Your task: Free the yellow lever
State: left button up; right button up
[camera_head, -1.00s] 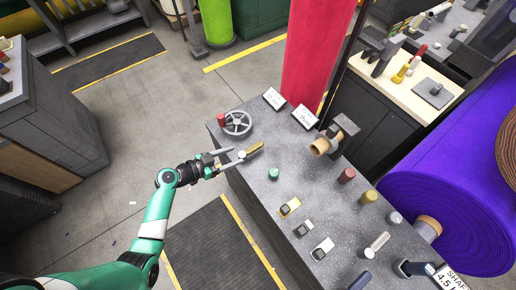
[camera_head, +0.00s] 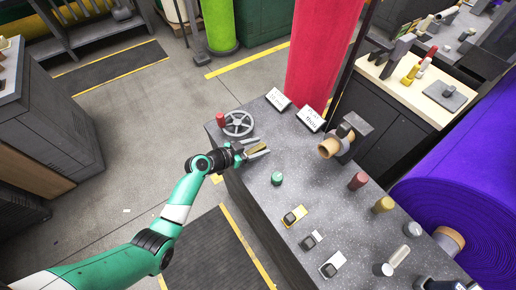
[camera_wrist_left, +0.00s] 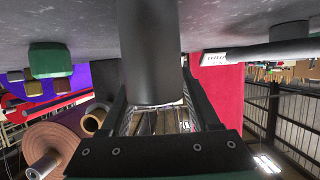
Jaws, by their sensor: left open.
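The yellow lever (camera_head: 257,149) is a short, dull yellow bar at the left edge of the grey speckled bench. My left gripper (camera_head: 257,150) is at it, with its open fingers on either side of the bar; I cannot tell whether they touch it. In the left wrist view a dark grey cylinder (camera_wrist_left: 151,50) stands between the fingers and hides much of what lies behind it. My right gripper does not show.
A grey handwheel (camera_head: 238,123) stands beyond the lever, and a green knob (camera_head: 277,179) is to its right. Several switches and posts line the bench (camera_head: 308,180). A red roll (camera_head: 318,60) rises at the back and a purple roll (camera_head: 455,190) lies right.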

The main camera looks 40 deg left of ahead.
pick_arm(q)
grip_shut()
dwell(1.4)
